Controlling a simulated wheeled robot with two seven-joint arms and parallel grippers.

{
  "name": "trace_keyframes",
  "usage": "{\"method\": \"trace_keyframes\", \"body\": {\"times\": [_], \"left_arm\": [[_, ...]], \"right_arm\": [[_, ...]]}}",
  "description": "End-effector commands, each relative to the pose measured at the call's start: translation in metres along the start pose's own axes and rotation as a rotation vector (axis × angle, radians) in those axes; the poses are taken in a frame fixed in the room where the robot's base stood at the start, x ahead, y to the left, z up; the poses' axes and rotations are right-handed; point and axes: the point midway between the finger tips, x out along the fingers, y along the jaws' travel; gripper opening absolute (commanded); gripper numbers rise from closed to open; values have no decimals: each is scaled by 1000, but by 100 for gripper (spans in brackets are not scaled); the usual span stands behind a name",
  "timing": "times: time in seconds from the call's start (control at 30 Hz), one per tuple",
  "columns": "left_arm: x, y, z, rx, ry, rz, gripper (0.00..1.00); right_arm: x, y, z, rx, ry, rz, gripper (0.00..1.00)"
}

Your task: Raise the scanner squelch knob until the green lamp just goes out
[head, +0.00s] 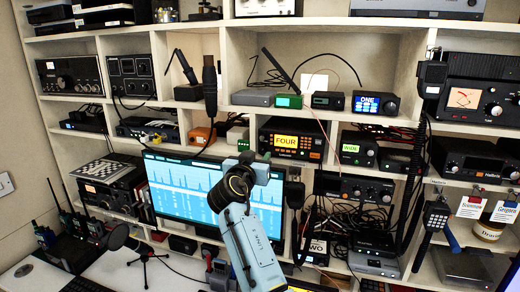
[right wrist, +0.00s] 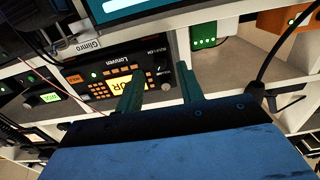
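A black radio with orange keys and an orange display reading FOUR (head: 291,141) sits on a middle shelf; it also shows in the right wrist view (right wrist: 108,80), tilted, with a green lamp (right wrist: 94,76) lit. My left gripper is not in view.
A wide monitor (head: 180,188) stands behind and left of my right arm. A small green box (right wrist: 203,43) and an orange box (right wrist: 287,22) are near the radio. A radio reading WIDE (head: 358,149) and hanging cables (head: 418,165) are to the right.

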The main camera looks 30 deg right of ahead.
Motion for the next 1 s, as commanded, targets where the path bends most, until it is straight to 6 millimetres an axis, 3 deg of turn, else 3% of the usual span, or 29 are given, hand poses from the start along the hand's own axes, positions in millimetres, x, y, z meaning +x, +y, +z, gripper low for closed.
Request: {"method": "trace_keyframes", "body": {"times": [0.2, 0.57, 0.87, 1.0], "left_arm": [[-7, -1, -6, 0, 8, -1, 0], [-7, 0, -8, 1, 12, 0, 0], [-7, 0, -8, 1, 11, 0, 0], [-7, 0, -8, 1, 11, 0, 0]], "right_arm": [[25, 0, 0, -1, 0, 0, 38], [30, 0, 1, 0, 0, -1, 38], [30, 0, 1, 0, 0, -1, 2], [30, 0, 1, 0, -1, -1, 0]]}}
